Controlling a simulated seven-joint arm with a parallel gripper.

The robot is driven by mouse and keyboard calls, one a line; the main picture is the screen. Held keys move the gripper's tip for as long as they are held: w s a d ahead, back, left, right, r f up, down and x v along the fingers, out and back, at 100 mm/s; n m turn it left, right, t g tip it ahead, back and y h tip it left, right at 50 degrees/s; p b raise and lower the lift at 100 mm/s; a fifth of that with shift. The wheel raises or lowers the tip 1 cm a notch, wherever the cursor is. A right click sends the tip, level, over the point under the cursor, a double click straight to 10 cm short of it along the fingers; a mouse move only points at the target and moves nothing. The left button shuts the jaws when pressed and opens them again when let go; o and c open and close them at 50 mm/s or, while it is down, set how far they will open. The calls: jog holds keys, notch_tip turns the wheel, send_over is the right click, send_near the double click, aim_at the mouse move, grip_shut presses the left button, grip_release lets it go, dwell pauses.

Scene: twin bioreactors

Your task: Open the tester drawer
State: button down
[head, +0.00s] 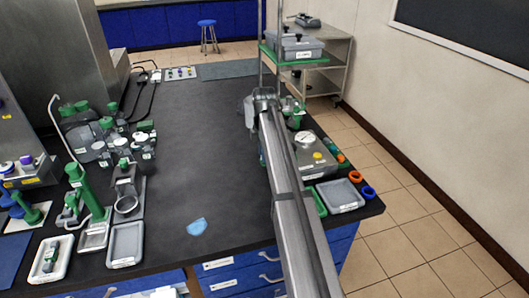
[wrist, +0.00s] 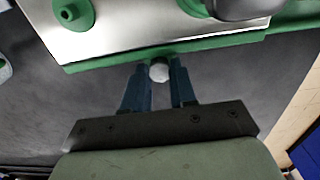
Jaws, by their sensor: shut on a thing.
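In the wrist view my gripper (wrist: 161,78) has its two blue fingers on either side of a small pale round knob (wrist: 159,71) and is shut on it. The knob sits at the green lower edge (wrist: 110,60) of a metal-faced unit (wrist: 150,27), which I take to be the tester. A green round fitting (wrist: 73,12) is on its face. Whether its drawer stands out at all cannot be told. In the head view my arm crosses the right part of the bench and hides the fingertips and the knob.
The dark bench top (head: 200,130) is clear in the middle, with a light blue piece (head: 197,226) near the front. Green-capped equipment (head: 95,190) crowds the left. A metal box (head: 315,155), a grey tray (head: 340,195) and orange and blue rings (head: 369,192) are right of my arm.

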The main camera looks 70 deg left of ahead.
jog(key=shift+s, duration=0.1)
jog(key=s, duration=1.1)
jog(key=shift+w, duration=0.1)
jog(key=c, duration=0.9)
grip_release()
notch_tip(320, 180, up, 14)
jog(key=shift+f, duration=0.1)
